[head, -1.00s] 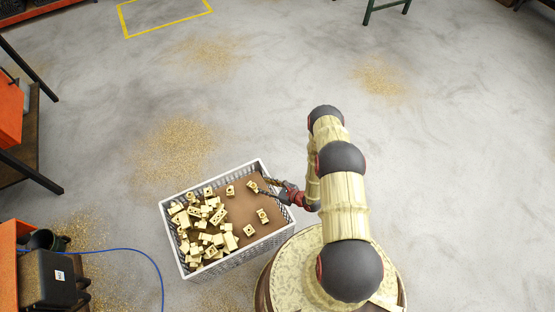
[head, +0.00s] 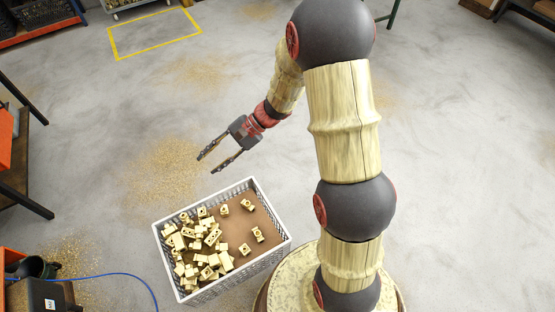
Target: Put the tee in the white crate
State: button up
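The white crate (head: 273,210) stands on the floor at the lower middle of the head view. Many brass-coloured fittings (head: 205,240) lie in it, heaped in its left part. Several lie apart on its brown floor, one of them near the far wall (head: 247,205). Which of these pieces is the tee, I cannot tell for sure at this size. My gripper (head: 207,165) is beyond the crate's far rim in the picture, raised above the floor. Its two fingers are spread, with nothing between them.
A black box (head: 38,294) with a blue cable (head: 130,279) is at the lower left. Workbench legs (head: 25,190) stand at the left edge. Yellow floor tape (head: 155,52) marks a rectangle at the top left. The open floor around holds only patches of shavings (head: 165,172).

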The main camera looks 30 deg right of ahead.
jog(key=s+d+r+n+t+h, duration=0.2)
jog(key=s+d+r+n+h, duration=0.3)
jog(key=s+r, duration=0.5)
jog(key=s+d+r+n+t+h, duration=0.2)
jog(key=s+d+r+n+h, duration=0.3)
jog(key=s+r, duration=0.6)
jog(key=shift+s+n+h, duration=0.5)
jog(key=shift+s+n, duration=0.2)
jog(key=shift+s, duration=0.3)
jog(key=shift+r, duration=0.1)
notch_tip(320, 180, up, 3)
jog(key=p, duration=0.2)
jog(key=shift+p, duration=0.35)
jog(key=shift+c, duration=0.4)
jog(key=shift+a, duration=0.2)
